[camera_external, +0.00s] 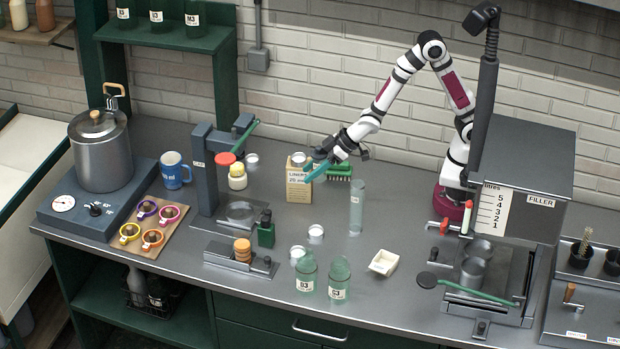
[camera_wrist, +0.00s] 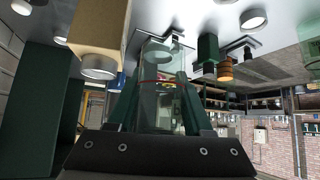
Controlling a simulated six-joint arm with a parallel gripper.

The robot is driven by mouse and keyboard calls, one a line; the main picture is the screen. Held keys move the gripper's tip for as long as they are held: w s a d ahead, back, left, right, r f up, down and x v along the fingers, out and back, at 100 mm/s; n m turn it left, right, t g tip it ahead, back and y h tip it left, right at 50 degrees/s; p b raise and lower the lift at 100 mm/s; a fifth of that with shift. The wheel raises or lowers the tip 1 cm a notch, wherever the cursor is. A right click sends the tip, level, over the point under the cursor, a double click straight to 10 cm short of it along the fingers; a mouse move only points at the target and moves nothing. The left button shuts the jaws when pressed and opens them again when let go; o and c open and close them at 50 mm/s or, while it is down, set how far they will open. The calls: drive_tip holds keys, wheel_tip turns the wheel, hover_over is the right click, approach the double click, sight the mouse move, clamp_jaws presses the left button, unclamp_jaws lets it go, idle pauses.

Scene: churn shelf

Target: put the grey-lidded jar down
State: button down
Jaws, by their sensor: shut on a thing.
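My gripper (camera_external: 316,171) is above the counter (camera_external: 205,272), in front of the top of a tan liners box (camera_external: 299,190). In the wrist view my gripper (camera_wrist: 160,88) is shut on a clear glass jar (camera_wrist: 163,62) with a thin red band, between its two green fingers. The wrist picture is upside down, with the counter at the top. I cannot make out a grey lid on the held jar. The jar is hard to see in the external view. A pale round lid-like piece (camera_external: 298,159) rests on the box.
A tall clear glass cylinder (camera_external: 356,208) stands right of the box. Two green glass jars (camera_external: 306,279) stand near the front edge.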

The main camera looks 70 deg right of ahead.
sight(315, 151)
wheel_tip(315, 151, up, 2)
drive_tip(key=shift+r, duration=0.1)
drive_tip(key=shift+w+d+r+m+h, duration=0.3)
drive_tip(key=shift+w+d+m+h, duration=0.15)
drive_tip(key=shift+m, duration=0.15)
drive_tip(key=shift+w+d+r+m+h, duration=0.25)
drive_tip(key=shift+w+d+m+h, duration=0.15)
drive_tip(key=shift+m, duration=0.2)
drive_tip(key=d+m+h, duration=0.1)
drive_tip(key=d+m, duration=0.1)
drive_tip(key=w+d+r+m+h, duration=0.1)
drive_tip(key=d+m+h, duration=0.1)
drive_tip(key=d, duration=0.1)
drive_tip(key=d+m+h, duration=0.2)
drive_tip(key=d, duration=0.1)
drive_tip(key=shift+w+d+r, duration=0.15)
drive_tip(key=shift+d+r, duration=0.1)
drive_tip(key=shift+r, duration=0.1)
drive_tip(key=s+d+f+m+g+h, duration=0.2)
drive_tip(key=s+d+m+g+h, duration=0.3)
drive_tip(key=s+d+m, duration=0.6)
drive_tip(key=s+d+f+m+g, duration=0.2)
drive_tip(key=s+d+m+g, duration=0.1)
drive_tip(key=s, duration=0.5)
drive_tip(key=shift+h, duration=0.35)
wheel_tip(315, 151, down, 14)
drive_tip(key=shift+a+f, duration=0.1)
